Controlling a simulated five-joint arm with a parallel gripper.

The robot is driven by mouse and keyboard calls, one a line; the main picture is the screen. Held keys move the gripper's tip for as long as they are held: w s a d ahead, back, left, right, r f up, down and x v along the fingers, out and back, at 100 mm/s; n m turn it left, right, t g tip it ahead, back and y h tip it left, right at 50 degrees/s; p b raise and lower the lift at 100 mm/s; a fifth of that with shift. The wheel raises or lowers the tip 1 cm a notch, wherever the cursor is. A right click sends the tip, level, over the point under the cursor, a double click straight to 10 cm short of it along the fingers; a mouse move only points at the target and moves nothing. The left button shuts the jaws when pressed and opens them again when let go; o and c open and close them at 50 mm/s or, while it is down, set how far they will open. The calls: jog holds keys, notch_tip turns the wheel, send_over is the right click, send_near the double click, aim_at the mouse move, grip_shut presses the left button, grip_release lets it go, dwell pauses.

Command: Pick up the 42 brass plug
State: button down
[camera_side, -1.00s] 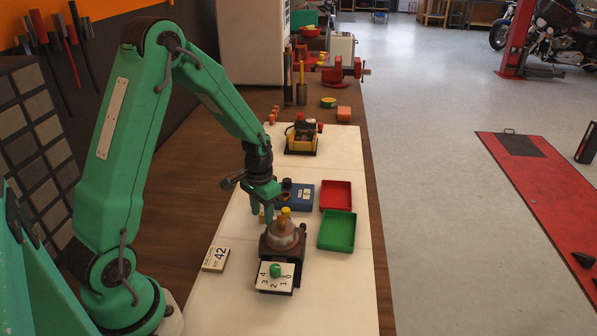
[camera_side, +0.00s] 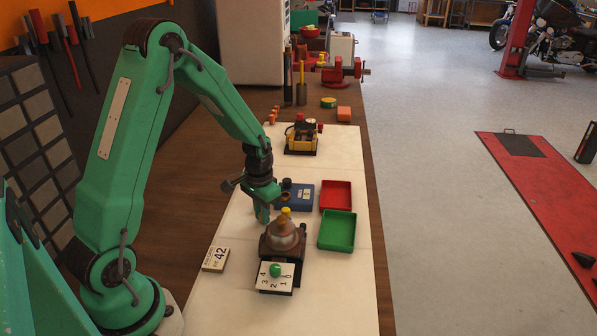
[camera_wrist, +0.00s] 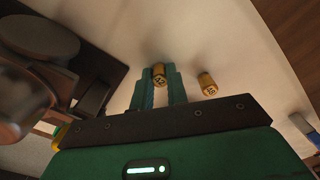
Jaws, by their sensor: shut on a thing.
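In the wrist view, my gripper (camera_wrist: 160,82) is shut on a small brass plug (camera_wrist: 159,71), held between the fingertips. Its end has a dark marking that looks like 42, but it is too small to read surely. A second brass plug (camera_wrist: 207,85) stands apart to the right of the fingers, its marking unclear. In the side view, my gripper (camera_side: 263,215) is low at the white mat, just left of the brown domed device. The held plug is hidden there. A card reading 42 (camera_side: 216,258) lies on the mat's left side.
The brown domed device (camera_side: 283,238) with a yellow top stands close to my gripper, with a numbered plate (camera_side: 275,279) in front. A blue box (camera_side: 297,197), a red tray (camera_side: 336,183) and a green tray (camera_side: 322,232) lie behind and right. The mat's front right is clear.

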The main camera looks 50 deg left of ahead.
notch_tip(320, 180, up, 10)
dwell(0.9)
